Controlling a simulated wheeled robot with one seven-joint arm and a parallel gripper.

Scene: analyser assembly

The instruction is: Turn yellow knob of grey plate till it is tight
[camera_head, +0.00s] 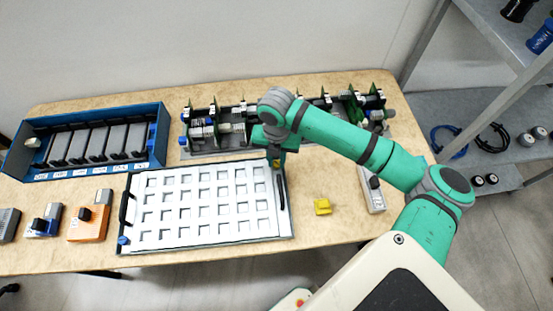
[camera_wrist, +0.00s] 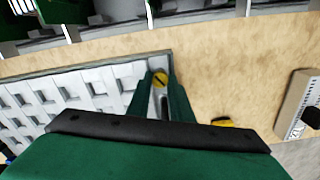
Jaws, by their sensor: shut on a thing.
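The grey plate (camera_head: 208,231) lies flat on the table, with a grid of square pockets and a black handle at each short end. It also shows in the wrist view (camera_wrist: 92,72). The yellow knob (camera_wrist: 160,79) sits at the plate's far right corner, between my fingertips. In the head view the knob shows only as a small yellow spot (camera_head: 277,162) under my gripper. My gripper (camera_wrist: 161,88) points down over that corner and is shut on the yellow knob. A blue knob (camera_head: 123,240) is at the plate's near left corner.
A loose yellow block (camera_head: 322,207) lies right of the plate. A long board assembly (camera_head: 215,140) stands behind, and a blue rack (camera_head: 160,140) at back left. An orange device (camera_head: 88,222) is at left, a pale grey one (camera_head: 373,197) at right. Bare table (camera_head: 325,232) lies near right.

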